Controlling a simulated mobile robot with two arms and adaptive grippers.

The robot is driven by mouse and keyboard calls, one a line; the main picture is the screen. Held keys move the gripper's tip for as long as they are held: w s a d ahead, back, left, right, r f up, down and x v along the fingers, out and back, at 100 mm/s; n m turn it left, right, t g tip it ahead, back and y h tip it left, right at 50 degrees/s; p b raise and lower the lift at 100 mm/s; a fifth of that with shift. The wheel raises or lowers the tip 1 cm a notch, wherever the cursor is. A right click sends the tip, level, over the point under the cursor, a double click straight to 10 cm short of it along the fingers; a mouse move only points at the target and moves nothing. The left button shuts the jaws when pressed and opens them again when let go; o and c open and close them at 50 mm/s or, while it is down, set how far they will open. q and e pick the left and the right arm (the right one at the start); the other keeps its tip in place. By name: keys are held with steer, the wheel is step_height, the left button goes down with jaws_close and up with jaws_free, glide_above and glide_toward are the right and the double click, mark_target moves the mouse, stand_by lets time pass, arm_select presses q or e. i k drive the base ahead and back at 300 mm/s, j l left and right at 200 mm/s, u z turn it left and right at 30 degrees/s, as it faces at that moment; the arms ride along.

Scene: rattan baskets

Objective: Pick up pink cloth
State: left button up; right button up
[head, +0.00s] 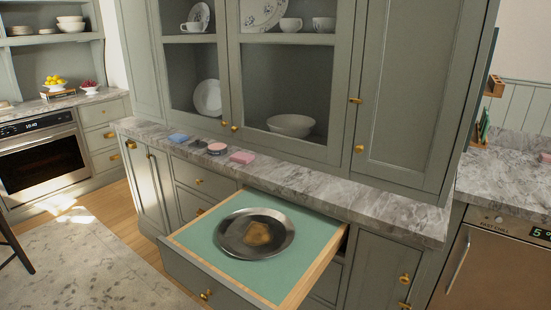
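A pink folded cloth (243,157) lies on the grey marble counter (300,181), in front of the glass-door cabinet. It is small in the head view, and nothing covers it. Neither of my grippers shows in this view.
A round pinkish item (217,147), a small dark item (197,143) and a blue folded cloth (179,137) lie left of the pink cloth. Below the counter, an open drawer (207,256) juts out, holding a metal plate (282,236) with a brown lump (257,234).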

mark_target(243, 157)
steer(key=i+j+z, duration=0.1)
steer(key=z, duration=0.3)
steer(key=j+z, duration=0.35)
steer(key=i+j+z, duration=0.1)
steer(key=z, duration=0.3)
steer(key=j+z, duration=0.4)
